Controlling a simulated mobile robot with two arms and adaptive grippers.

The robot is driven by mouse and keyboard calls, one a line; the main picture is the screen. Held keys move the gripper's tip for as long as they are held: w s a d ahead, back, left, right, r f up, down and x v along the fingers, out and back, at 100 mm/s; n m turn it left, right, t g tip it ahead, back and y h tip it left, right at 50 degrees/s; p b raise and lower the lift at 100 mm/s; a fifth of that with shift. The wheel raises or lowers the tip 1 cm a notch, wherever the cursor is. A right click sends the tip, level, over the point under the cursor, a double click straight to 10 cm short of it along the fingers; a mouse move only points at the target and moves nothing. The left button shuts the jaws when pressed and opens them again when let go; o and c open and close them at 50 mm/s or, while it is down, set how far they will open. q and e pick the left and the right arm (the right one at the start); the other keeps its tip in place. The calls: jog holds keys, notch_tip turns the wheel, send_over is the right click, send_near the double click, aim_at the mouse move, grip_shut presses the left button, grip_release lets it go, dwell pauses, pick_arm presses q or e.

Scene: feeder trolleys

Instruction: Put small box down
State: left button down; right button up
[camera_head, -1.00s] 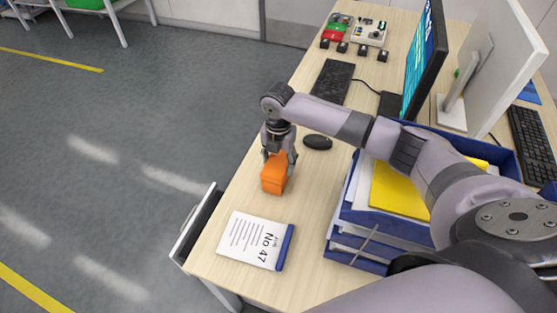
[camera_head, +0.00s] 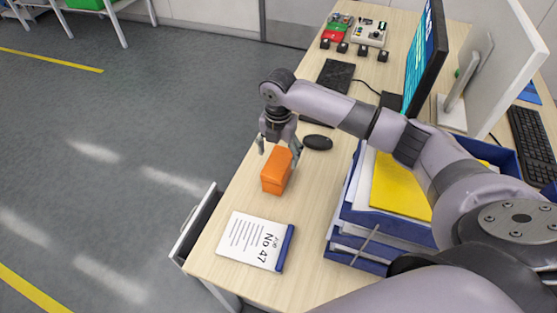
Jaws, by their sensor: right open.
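The small orange box (camera_head: 276,172) sits on the wooden desk (camera_head: 225,198), near its left edge. My right gripper (camera_head: 279,153) is just above and behind the box, pointing down. Its fingers are spread open, one on each side of the box's far end and apart from it. My left gripper is not in view.
A white and blue "No 47" notepad (camera_head: 252,240) lies in front of the box. Blue paper trays (camera_head: 343,214) stand to the right. A black mouse (camera_head: 317,142), a monitor (camera_head: 424,60) and an open drawer (camera_head: 196,222) are nearby.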

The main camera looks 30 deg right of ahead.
notch_tip(320, 180, up, 8)
jog(key=shift+r+b, duration=0.2)
jog(key=shift+b, duration=0.1)
